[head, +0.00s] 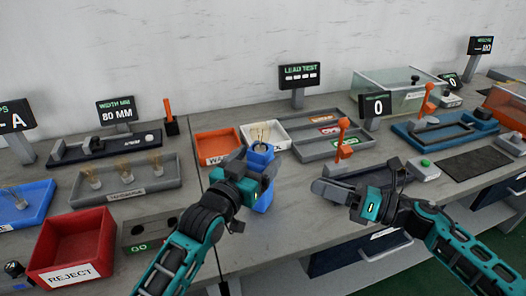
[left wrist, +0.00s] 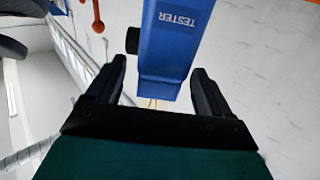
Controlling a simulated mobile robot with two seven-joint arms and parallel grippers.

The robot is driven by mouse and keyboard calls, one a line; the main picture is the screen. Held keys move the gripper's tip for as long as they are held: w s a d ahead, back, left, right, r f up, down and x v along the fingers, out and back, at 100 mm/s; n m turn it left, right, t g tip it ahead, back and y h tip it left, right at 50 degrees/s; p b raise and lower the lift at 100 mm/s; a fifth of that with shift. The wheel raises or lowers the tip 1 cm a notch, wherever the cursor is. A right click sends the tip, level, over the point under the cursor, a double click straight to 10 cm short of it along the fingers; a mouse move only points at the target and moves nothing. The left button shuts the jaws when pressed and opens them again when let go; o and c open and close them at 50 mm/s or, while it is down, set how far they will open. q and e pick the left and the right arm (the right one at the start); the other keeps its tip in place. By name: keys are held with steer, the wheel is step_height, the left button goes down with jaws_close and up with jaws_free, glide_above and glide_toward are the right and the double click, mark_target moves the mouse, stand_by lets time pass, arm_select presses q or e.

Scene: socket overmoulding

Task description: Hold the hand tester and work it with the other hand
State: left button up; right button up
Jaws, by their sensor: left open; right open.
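The blue hand tester (head: 263,199) is at my left gripper (head: 254,170), over the bench in the middle of the head view. In the left wrist view the tester (left wrist: 172,50) shows its TESTER label, upside down, and a dark knob on its left side. Its near end lies between the two dark fingers of my left gripper (left wrist: 163,88), with a gap on each side. The left gripper is open. My right gripper (head: 352,186) is open and apart from the tester, to its right near the bench's front edge.
An orange tray (head: 216,143) and a white tray (head: 281,136) with small parts stand just behind the tester. A red REJECT bin (head: 75,245) is at the front left. A fixture with an orange lever (head: 343,135) stands behind my right gripper. A LEAD TEST display (head: 299,75) stands at the back.

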arm_select(q)
steer(key=shift+x, duration=1.95)
steer(key=c, duration=1.3)
arm_select(e)
steer(key=shift+c, duration=0.2)
arm_select(q)
steer(key=shift+o, duration=0.2)
arm_select(e)
jaws_close()
